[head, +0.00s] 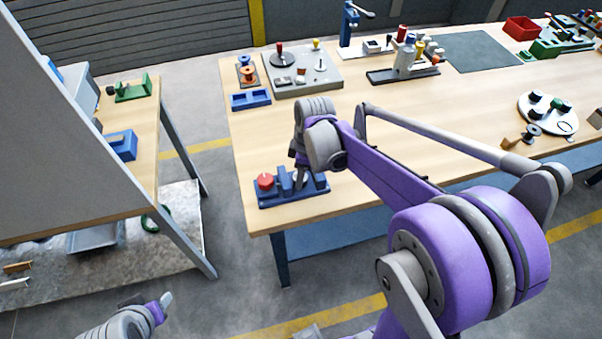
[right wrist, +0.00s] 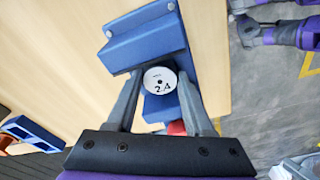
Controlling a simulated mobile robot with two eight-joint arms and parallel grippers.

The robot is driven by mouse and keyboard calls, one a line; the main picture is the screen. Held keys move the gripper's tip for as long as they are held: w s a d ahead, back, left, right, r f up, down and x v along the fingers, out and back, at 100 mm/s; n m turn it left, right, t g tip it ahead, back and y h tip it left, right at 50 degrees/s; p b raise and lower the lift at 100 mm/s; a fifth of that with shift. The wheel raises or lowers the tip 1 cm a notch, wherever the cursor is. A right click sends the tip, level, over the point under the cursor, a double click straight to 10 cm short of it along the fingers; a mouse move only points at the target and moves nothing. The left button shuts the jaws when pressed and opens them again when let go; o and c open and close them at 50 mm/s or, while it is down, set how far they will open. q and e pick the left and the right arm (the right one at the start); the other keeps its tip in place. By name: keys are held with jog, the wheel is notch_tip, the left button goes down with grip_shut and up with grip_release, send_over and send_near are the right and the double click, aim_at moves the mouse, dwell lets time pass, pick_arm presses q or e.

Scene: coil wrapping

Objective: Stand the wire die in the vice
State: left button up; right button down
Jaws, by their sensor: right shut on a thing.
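The wire die is a pale round disc marked "2.4" (right wrist: 160,80) in the right wrist view. My right gripper (right wrist: 160,76) is shut on it, one finger on each side, with the marked face towards the wrist camera. The blue vice (head: 312,187), with a red knob (head: 265,181), sits at the near left corner of the large table. Its blue blocks also show around the die in the right wrist view (right wrist: 145,42). The die is at the vice; whether it touches the vice I cannot tell. My left gripper (head: 165,300) is low at the left, away from the table, its fingers unclear.
A blue tray (head: 250,99), a grey plate with knobs (head: 303,72) and a stand with several cylinders (head: 405,74) lie farther back on the table (head: 400,125). A side bench (head: 145,160) stands at the left across a floor gap. The tabletop behind the vice is clear.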

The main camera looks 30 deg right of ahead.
aim_at(306, 177)
jog(key=shift+f, duration=0.1)
jog(key=shift+f, duration=0.15)
jog(key=shift+c, duration=1.4)
grip_release()
jog(key=shift+r, duration=0.25)
notch_tip(306, 177, up, 12)
jog(key=d+p, duration=0.1)
jog(key=s+a+f+m+t, duration=0.2)
jog(key=s+a+f+m, duration=0.2)
jog(key=s, duration=0.3)
jog(key=s+a+f+m+t+h, duration=0.1)
jog(key=s+a+f+m+t, duration=0.2)
jog(key=s+a+f+m, duration=0.1)
jog(key=s+f+m, duration=0.1)
jog(key=s+m, duration=0.1)
jog(key=s, duration=0.1)
